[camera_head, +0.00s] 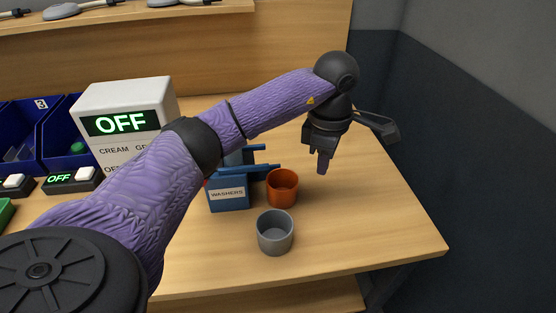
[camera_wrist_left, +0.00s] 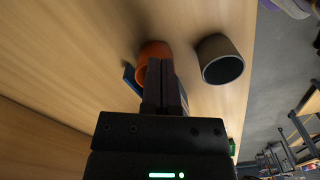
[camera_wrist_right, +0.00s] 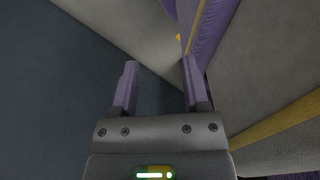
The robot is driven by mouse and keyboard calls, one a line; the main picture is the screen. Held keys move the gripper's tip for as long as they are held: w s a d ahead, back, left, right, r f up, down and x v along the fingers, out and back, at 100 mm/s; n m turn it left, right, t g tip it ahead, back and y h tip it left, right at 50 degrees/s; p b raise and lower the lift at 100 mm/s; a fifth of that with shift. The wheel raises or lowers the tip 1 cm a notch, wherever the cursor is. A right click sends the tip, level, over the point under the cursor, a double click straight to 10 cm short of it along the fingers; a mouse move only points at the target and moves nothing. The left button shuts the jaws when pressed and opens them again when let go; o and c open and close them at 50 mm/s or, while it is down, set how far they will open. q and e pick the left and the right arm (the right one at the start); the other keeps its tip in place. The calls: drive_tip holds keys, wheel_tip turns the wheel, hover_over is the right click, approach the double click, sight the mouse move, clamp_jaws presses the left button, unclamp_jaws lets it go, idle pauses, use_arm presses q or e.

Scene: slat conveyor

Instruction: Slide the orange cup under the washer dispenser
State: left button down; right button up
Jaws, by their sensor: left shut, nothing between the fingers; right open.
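The orange cup (camera_head: 283,188) stands upright on the table beside the blue washer dispenser (camera_head: 228,193), which is labelled WASHERS. A blue spout of the dispenser reaches toward the cup's left rim. My left gripper (camera_head: 322,168) is shut and empty, pointing down to the right of the orange cup. In the left wrist view the shut fingers (camera_wrist_left: 165,85) partly cover the orange cup (camera_wrist_left: 153,50); I cannot tell whether they touch it. My right gripper (camera_wrist_right: 156,85) is open and empty, and shows only in the right wrist view.
A grey cup (camera_head: 275,232) stands in front of the orange cup. A white box reading OFF (camera_head: 124,115) and blue bins (camera_head: 55,130) are at the left. The table (camera_head: 390,220) is clear to the right, up to its edge. My left arm hides part of the dispenser.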

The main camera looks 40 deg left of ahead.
sight(292, 190)
use_arm(q)
drive_tip(key=f, duration=0.3)
drive_tip(key=f+b, duration=0.1)
drive_tip(key=f, duration=0.3)
drive_tip(key=f+b, duration=0.1)
drive_tip(key=f, duration=0.2)
drive_tip(key=shift+w+d+f, duration=0.1)
drive_tip(key=shift+d+f, duration=0.05)
drive_tip(key=shift+d, duration=0.15)
drive_tip(key=a, duration=0.1)
drive_tip(key=s+a, duration=0.1)
drive_tip(key=a, duration=0.1)
drive_tip(key=shift+a, duration=0.15)
drive_tip(key=shift+s+a, duration=0.15)
drive_tip(key=shift+a, duration=0.1)
use_arm(e)
drive_tip(key=shift+s+d+f, duration=0.2)
drive_tip(key=shift+s+f, duration=0.1)
drive_tip(key=shift+f, duration=0.3)
drive_tip(key=shift+s+d+f, duration=0.2)
drive_tip(key=shift+s+f, duration=0.05)
drive_tip(key=shift+f, duration=0.3)
use_arm(q)
drive_tip(key=shift+r, duration=0.2)
drive_tip(key=shift+s+a, duration=0.2)
drive_tip(key=shift+a, duration=0.35)
drive_tip(key=shift+s+a, duration=0.2)
drive_tip(key=shift+a, duration=0.35)
use_arm(e)
drive_tip(key=shift+a, duration=0.4)
